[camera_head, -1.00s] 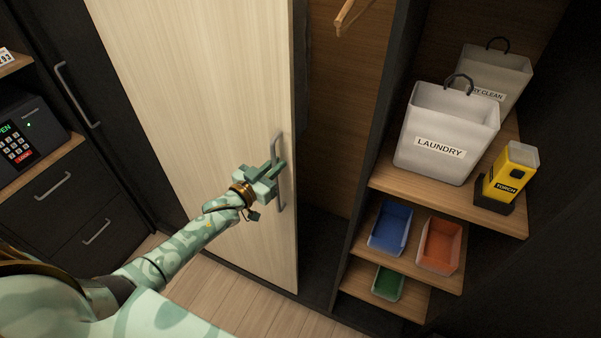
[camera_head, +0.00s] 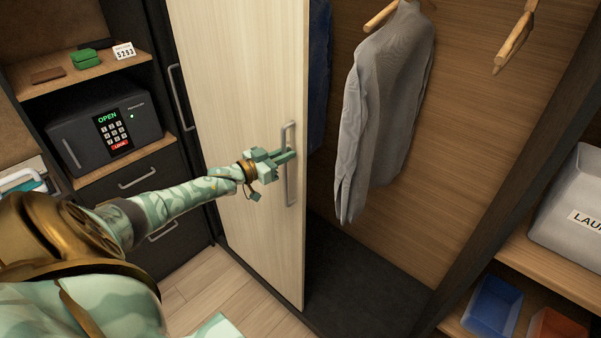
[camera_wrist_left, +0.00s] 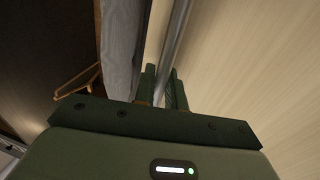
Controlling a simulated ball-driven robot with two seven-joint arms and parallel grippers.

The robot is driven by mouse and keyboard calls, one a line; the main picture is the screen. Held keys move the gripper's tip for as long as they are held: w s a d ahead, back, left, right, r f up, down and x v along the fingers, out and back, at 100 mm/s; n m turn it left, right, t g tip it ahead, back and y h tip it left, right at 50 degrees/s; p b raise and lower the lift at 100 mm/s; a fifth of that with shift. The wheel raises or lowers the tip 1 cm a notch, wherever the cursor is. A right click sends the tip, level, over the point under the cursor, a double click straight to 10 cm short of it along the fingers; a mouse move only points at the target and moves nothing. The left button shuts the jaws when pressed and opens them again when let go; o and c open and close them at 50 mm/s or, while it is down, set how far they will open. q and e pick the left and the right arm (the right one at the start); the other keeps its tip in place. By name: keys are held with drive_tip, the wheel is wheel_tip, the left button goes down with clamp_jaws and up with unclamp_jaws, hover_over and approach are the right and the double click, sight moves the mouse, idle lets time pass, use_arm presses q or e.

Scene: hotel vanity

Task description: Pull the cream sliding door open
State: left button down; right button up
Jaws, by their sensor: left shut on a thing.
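The cream sliding door (camera_head: 240,90) stands upright in the middle of the head view, with the wardrobe open to its right. A grey vertical bar handle (camera_head: 291,190) is fixed near its right edge. My left gripper (camera_head: 284,157) is at the upper half of this handle, shut on it. In the left wrist view the two green fingers (camera_wrist_left: 164,85) stand on either side of the grey handle bar (camera_wrist_left: 175,45), with the cream door (camera_wrist_left: 250,60) to the right. My right gripper is not in view.
A grey shirt (camera_head: 385,100) hangs in the opening, with an empty wooden hanger (camera_head: 515,40) to its right. Shelves at right hold the laundry bag (camera_head: 575,210) and a blue bin (camera_head: 492,305). A safe (camera_head: 105,125) stands at left, above dark drawers (camera_head: 135,180).

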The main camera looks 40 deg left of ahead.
use_arm(q)
drive_tip(key=shift+a+b, duration=0.35)
drive_tip(key=shift+a, duration=0.7)
drive_tip(key=c, duration=1.5)
unclamp_jaws()
drive_tip(key=shift+c, duration=0.2)
drive_tip(key=p+v, duration=0.2)
drive_tip(key=v, duration=1.4)
drive_tip(key=shift+a, duration=0.1)
